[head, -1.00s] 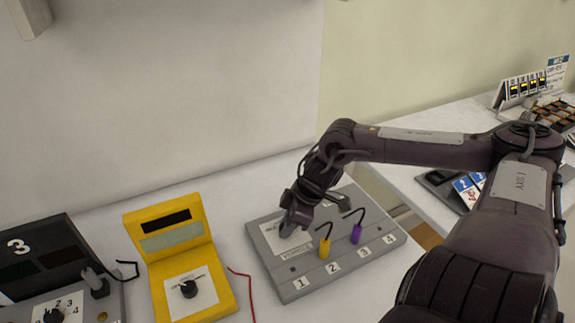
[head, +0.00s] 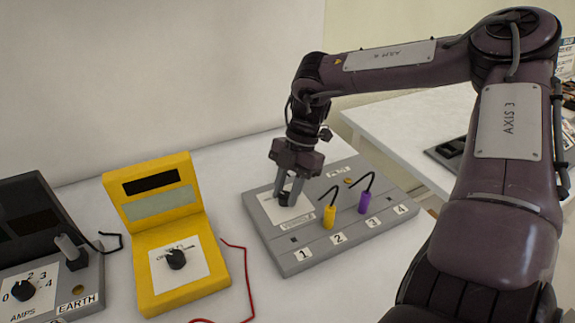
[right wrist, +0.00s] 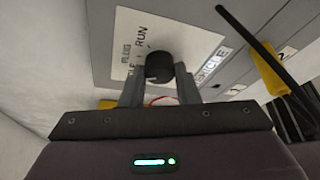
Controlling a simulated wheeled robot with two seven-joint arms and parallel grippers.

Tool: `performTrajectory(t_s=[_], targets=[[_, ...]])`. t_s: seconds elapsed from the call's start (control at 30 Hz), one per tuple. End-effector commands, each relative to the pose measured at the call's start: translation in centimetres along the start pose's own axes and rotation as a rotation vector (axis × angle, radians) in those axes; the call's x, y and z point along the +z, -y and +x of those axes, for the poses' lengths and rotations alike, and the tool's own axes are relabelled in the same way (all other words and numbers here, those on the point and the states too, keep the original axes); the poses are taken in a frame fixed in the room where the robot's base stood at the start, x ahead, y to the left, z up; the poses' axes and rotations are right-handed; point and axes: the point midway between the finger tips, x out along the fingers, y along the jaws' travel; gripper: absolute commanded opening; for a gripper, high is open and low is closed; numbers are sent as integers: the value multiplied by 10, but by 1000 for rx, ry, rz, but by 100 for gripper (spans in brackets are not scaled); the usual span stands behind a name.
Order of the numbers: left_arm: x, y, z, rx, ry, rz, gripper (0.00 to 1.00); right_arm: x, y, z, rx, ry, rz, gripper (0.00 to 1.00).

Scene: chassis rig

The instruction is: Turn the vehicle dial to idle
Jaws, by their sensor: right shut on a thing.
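The grey vehicle panel (head: 290,258) lies on the white bench right of centre in the head view. Its dark round dial (right wrist: 160,64) stands on a white label plate and shows between my fingers in the right wrist view. My right gripper (head: 288,193) points down at the dial from above, its two fingers shut on the knob's sides; it also fills the lower right wrist view (right wrist: 159,76). "RUN" is readable on the plate beside the knob; other words are partly covered. I cannot tell where the dial points. My left gripper is not in view.
A yellow plug (head: 329,216) and a purple plug (head: 364,202) with black leads stand in the panel close right of my gripper. A yellow meter (head: 180,283) with a dial stands to the left, a grey amps unit (head: 88,285) beyond it. A red wire (head: 247,283) runs between meter and panel.

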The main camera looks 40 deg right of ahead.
Motion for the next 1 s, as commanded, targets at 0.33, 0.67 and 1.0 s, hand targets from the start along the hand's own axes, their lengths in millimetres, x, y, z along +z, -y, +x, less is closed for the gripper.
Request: performTrajectory(t_s=[0.33,0.67,1.0], targets=[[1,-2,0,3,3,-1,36,0,-2,0,-100,2,-237,6],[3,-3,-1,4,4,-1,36,0,-2,0,-142,1,-344,6],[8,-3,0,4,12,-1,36,0,-2,0,-149,1,-361,6]])
